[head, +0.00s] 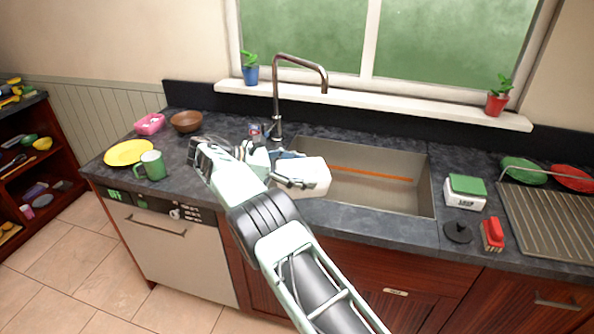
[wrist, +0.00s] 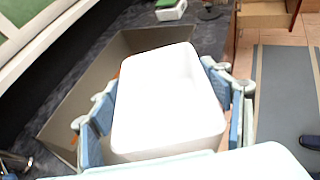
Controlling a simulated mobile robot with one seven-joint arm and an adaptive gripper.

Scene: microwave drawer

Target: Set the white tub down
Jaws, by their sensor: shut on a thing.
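The white tub (head: 308,175) is held at the left end of the sink, in front of the faucet, in the head view. In the wrist view the tub (wrist: 168,95) is seen from above, open at the top and empty. My gripper (head: 283,170) is shut on the tub. In the wrist view the blue pads of my gripper (wrist: 165,120) press on its left and right sides. The tub appears to be above the sink and its near edge; how high is hard to tell. Its underside is hidden.
The sink (head: 380,185) has a faucet (head: 277,95) behind it. A green mug (head: 151,165), yellow plate (head: 128,152), brown bowl (head: 186,121) and pink container (head: 150,123) stand on the left counter. A green-topped box (head: 465,192), red brush (head: 492,235) and dish rack (head: 552,220) are on the right.

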